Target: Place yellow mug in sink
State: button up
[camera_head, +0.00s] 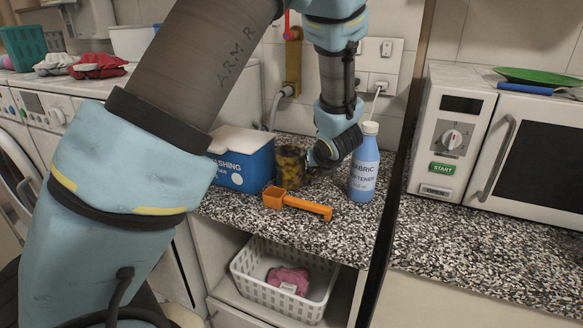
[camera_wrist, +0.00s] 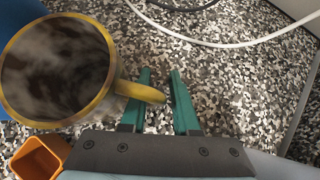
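The yellow mug (camera_head: 291,168) stands on the speckled counter between the blue washing box and the fabric softener bottle. In the wrist view the mug (camera_wrist: 108,45) is at the left, seen from above, with a dark, blotchy inside. Its handle (camera_wrist: 143,92) points right, across the left finger and into the gap between my fingers. My gripper (camera_wrist: 160,75) is open, with a gap between the handle and the right finger. In the head view my gripper (camera_head: 318,157) is beside the mug's right side, its fingers hard to make out. No sink is in view.
The blue washing box (camera_head: 240,162) is left of the mug, and the fabric softener bottle (camera_head: 364,165) is close to its right. An orange scoop (camera_head: 297,203) lies in front. A microwave (camera_head: 530,150) stands at the right. A white basket (camera_head: 250,282) is below.

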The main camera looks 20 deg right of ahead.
jog(key=shift+c, duration=0.3)
grip_shut()
dwell(1.1)
